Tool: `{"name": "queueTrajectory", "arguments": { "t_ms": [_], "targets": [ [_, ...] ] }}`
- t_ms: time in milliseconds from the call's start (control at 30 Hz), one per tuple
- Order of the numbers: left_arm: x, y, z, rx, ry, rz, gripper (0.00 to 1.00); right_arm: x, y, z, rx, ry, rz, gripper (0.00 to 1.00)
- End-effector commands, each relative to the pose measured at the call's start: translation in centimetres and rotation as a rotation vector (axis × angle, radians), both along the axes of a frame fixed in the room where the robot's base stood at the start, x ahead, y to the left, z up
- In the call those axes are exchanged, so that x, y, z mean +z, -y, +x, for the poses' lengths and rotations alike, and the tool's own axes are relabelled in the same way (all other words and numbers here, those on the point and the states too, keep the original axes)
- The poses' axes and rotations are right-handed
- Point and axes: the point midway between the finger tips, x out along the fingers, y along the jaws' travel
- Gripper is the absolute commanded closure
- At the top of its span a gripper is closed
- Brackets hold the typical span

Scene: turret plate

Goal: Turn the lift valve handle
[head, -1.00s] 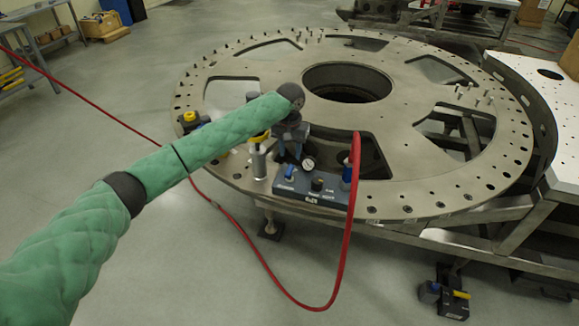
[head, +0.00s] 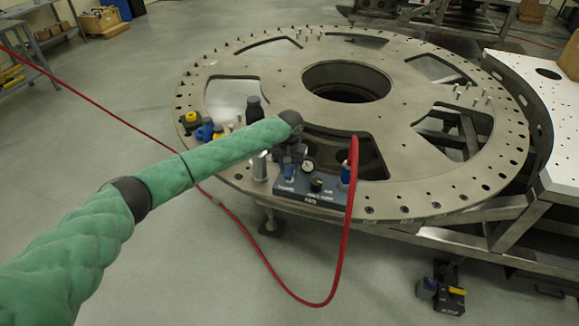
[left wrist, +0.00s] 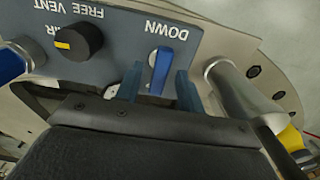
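The lift valve handle is a blue lever (head: 289,172) on the dark control box (head: 318,196) at the plate's near edge. In the left wrist view the blue handle (left wrist: 162,70) stands below the word DOWN. My left gripper (head: 287,163) is over the box's left end, partly hidden by its own arm in the head view. In the left wrist view its two blue fingers (left wrist: 160,88) are apart, one on each side of the handle's near end, with small gaps visible. My right gripper is not in view.
A black knob (left wrist: 78,42) marked FREE VENT is beside the handle. A red hose (head: 350,225) runs from the box's right end. A silver cylinder (left wrist: 240,95) stands close by the fingers. The round turret plate (head: 430,155) extends behind.

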Motion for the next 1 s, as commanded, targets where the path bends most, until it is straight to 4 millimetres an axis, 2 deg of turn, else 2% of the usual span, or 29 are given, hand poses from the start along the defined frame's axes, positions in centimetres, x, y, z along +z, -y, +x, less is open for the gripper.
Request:
{"name": "queueTrajectory", "arguments": {
  "t_ms": [167,367,733,1000],
  "targets": [
    [-0.02,0.0,0.0,0.0,0.0,0.0,0.62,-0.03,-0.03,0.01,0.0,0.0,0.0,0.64],
    [0.01,-0.01,0.01,0.0,0.0,0.0,0.99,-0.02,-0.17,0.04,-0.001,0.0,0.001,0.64],
    [-0.02,-0.01,0.01,-0.038,0.0,0.0,1.0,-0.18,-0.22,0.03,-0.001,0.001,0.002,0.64],
    [-0.06,0.03,0.02,-0.199,0.0,-0.001,1.0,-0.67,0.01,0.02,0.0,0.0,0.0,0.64]
  ]
}}
